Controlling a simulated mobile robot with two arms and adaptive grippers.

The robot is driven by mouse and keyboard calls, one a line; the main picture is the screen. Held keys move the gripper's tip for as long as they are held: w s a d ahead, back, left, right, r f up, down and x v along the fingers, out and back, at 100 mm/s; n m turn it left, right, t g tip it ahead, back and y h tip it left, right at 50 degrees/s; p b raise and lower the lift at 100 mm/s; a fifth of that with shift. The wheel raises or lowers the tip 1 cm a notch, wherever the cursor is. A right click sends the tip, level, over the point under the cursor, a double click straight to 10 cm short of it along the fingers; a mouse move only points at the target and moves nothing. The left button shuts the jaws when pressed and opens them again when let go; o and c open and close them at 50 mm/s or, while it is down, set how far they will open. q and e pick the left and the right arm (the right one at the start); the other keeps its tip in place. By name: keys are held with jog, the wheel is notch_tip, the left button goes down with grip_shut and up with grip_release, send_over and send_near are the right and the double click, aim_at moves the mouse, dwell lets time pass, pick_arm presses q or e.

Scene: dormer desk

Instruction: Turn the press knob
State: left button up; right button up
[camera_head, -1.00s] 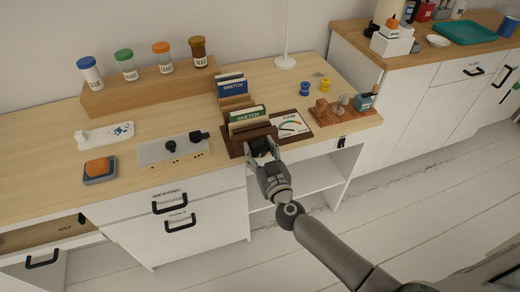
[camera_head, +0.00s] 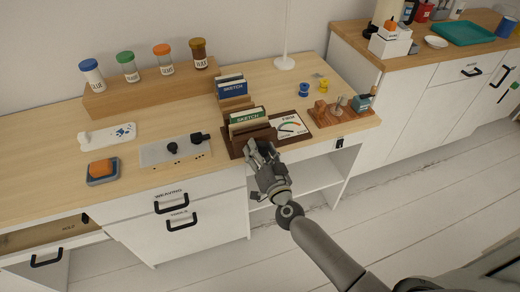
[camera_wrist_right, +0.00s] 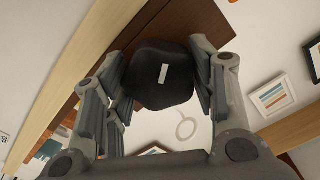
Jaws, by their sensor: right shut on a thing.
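My right gripper (camera_head: 262,151) is at the front of the press. In the right wrist view, its fingers (camera_wrist_right: 161,82) are closed on both sides of the black press knob (camera_wrist_right: 160,72), which has a white mark on its face. The left gripper is not in view.
A wooden block with small tools (camera_head: 342,109) is to the right. Blue and yellow spools (camera_head: 304,90) stand behind. Open shelves are below.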

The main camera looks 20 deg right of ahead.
jog(key=m, duration=0.5)
jog(key=shift+m, duration=0.3)
jog(key=m+b, duration=0.1)
jog(key=m, duration=0.4)
jog(key=shift+d+f, duration=0.1)
jog(key=m+b, duration=0.1)
jog(key=m, duration=0.5)
jog(key=shift+m+b, duration=0.3)
jog(key=shift+m, duration=0.1)
jog(key=m, duration=0.4)
jog(key=shift+m+b, duration=0.3)
jog(key=shift+m, duration=0.1)
jog(key=shift+f, duration=0.1)
jog(key=o, duration=1)
jog(key=shift+o, duration=0.2)
